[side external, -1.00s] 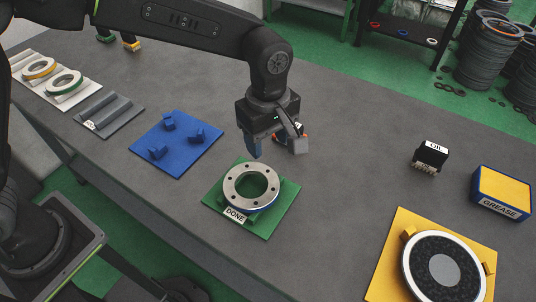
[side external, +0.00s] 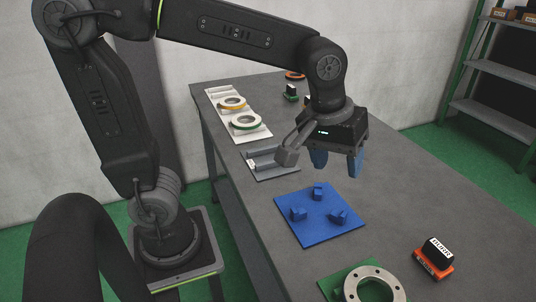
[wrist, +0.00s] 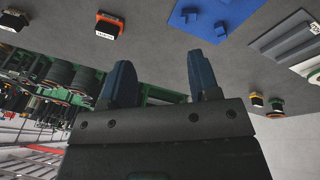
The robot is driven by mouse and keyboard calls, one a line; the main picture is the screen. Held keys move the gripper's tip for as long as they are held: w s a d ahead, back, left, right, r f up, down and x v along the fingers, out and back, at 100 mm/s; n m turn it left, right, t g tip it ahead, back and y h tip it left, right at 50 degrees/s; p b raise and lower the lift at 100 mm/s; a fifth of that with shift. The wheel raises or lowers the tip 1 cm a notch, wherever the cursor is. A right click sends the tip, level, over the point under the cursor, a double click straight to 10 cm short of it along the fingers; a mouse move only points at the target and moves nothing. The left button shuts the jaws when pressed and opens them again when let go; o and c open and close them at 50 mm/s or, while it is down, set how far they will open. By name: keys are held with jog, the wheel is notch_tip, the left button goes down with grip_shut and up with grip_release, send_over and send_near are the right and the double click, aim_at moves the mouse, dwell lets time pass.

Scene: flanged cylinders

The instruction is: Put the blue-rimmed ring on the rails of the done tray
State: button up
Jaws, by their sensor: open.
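The pale grey ring (side external: 376,285) with bolt holes lies on the green done tray (side external: 333,284) at the bottom edge of the side view, which cuts both off. Its blue rim cannot be made out now; the earlier frame shows blue along its lower edge. Whether it is fully seated on the rails is hidden. My gripper (side external: 338,165) is open and empty, well clear of the ring, above the table behind the blue plate. In the wrist view its two blue fingers (wrist: 159,75) stand apart with nothing between them.
A blue plate with several posts (side external: 320,222) is empty. A grey cradle plate (side external: 268,165) lies behind it. A white rack (side external: 252,133) holds a green-rimmed ring (side external: 246,121) and an orange-rimmed ring (side external: 232,103). A BURR block (side external: 435,258) stands at right.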

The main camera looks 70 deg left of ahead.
jog(key=s+a+f+m+t, duration=0.1)
jog(key=s+a+m+t, duration=0.1)
jog(key=s+a+m, duration=0.4)
jog(key=s+a, duration=0.1)
jog(key=s, duration=0.3)
jog(key=shift+a+f+t+y, duration=0.15)
jog(key=shift+a+t+y, duration=0.15)
jog(key=shift+y, duration=0.1)
jog(key=shift+d, duration=0.1)
dwell(0.4)
